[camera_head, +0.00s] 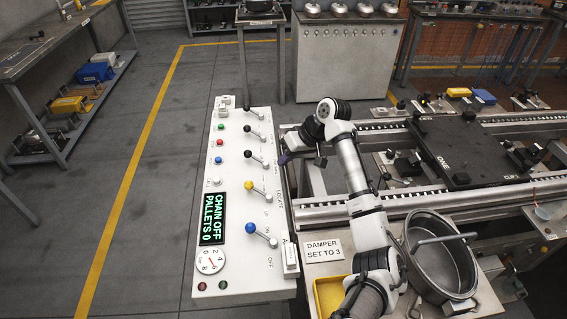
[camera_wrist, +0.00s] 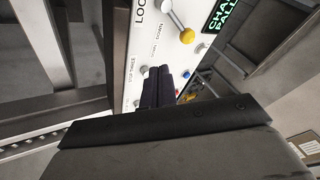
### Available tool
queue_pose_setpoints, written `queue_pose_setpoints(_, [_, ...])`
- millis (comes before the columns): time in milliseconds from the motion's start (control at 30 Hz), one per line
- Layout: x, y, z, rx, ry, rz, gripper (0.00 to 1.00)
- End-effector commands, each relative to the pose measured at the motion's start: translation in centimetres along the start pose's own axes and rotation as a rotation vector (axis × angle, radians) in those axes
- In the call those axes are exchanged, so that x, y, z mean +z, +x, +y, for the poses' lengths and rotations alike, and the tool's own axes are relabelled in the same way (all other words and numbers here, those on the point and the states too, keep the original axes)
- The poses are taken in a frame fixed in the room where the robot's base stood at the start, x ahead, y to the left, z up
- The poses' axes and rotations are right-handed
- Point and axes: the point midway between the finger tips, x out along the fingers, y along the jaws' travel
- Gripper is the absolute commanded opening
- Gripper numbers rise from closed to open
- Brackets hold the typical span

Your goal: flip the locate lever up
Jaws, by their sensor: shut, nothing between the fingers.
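The locate lever (camera_head: 250,185) has a yellow ball knob on a metal stem, on the white control panel (camera_head: 233,274) beside the word LOCATE. Its knob points to the upper left from its pivot. In the wrist view the yellow knob (camera_wrist: 187,36) is near the top, past the fingertips. My gripper (camera_head: 283,159) is at the panel's right edge, to the upper right of the yellow knob and apart from it. In the wrist view its dark fingers (camera_wrist: 158,88) are together and empty, over the panel near a black-printed label.
Black-knobbed levers (camera_head: 248,154) stand above the yellow one, and a blue-knobbed lever (camera_head: 250,228) below it. A green display (camera_head: 212,218) reads CHAIN OFF PALLETS 0. The conveyor rails (camera_head: 335,208) and a metal pot (camera_head: 466,272) are to the right.

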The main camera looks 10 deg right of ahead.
Motion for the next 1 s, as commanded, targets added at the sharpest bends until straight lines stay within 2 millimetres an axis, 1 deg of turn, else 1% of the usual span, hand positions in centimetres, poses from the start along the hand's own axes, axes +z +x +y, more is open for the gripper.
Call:
queue_pose_setpoints(33, [0.3,1.7,0.3,0.0,-0.002,0.0,0.0])
queue_pose_setpoints(200, [0.3,5.3,0.3,0.0,-0.002,-0.002,0.0])
queue_pose_setpoints(333, [0.2,7.6,0.3,0.001,-0.001,-0.001,0.0])
queue_pose_setpoints(433, [0.2,8.1,-1.3,0.0,-0.003,0.0,0.0])
queue_pose_setpoints(600, [0.3,9.0,-2.7,0.001,-0.001,0.001,0.0])
queue_pose_setpoints(733, [0.3,9.2,-3.2,0.001,0.001,0.0,0.0])
queue_pose_setpoints(1000, [0.3,9.2,-3.2,0.0,0.001,0.001,0.0])
